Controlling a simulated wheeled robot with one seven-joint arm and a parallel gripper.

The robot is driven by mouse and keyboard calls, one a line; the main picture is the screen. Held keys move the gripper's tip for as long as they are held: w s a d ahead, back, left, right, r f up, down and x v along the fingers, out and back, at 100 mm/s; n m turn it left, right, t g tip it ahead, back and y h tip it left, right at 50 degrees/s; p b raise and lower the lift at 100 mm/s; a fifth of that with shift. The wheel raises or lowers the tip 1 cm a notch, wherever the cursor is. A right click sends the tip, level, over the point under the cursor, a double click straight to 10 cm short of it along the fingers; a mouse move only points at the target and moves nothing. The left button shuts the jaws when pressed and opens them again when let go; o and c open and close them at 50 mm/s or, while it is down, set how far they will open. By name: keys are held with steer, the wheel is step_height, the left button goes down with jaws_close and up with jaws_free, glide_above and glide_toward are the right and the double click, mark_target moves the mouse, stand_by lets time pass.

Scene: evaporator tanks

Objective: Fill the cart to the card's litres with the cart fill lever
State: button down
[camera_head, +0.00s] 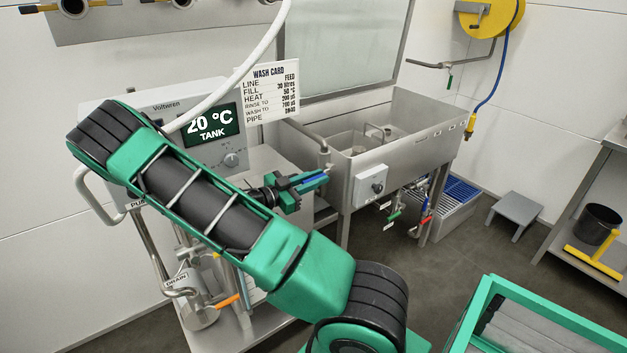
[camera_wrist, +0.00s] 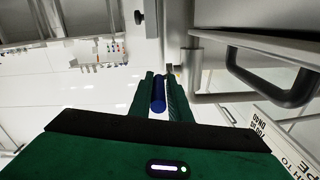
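My gripper (camera_head: 318,179) is at the left end of the steel sink, with its fingers on either side of a blue lever handle (camera_head: 313,177). In the wrist view the blue handle (camera_wrist: 158,92) fills the narrow gap between the two green fingers (camera_wrist: 161,98), which look closed on it. The handle lies by a steel pipe fitting (camera_head: 324,157); no label on it is readable. The cart panel display (camera_head: 210,124) reads 20 °C, tank; no litre reading shows.
The steel sink (camera_head: 420,136) carries a grey control box (camera_head: 369,186) in front, with green and red valve handles (camera_head: 426,219) below. A step stool (camera_head: 515,215) and a green-framed cart (camera_head: 545,310) stand to the right. My arm hides part of the wash cart.

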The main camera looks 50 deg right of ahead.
mark_target(320, 175)
steer(key=shift+s+r+y, duration=0.1)
steer(key=shift+y, duration=0.2)
steer(key=shift+s+d+r+y, duration=0.1)
steer(key=shift+r+y, duration=0.65)
steer(key=shift+y, duration=0.35)
steer(key=shift+s+d+r+t+y, duration=0.15)
steer(key=shift+r+t+y, duration=0.15)
steer(key=shift+y, duration=0.35)
steer(key=shift+d+r+t+y, duration=0.2)
steer(key=shift+r+y, duration=0.2)
steer(key=shift+y, duration=0.25)
steer(key=c, duration=1.7)
jaws_free()
steer(key=shift+c, duration=0.2)
steer(key=shift+a+r, duration=0.1)
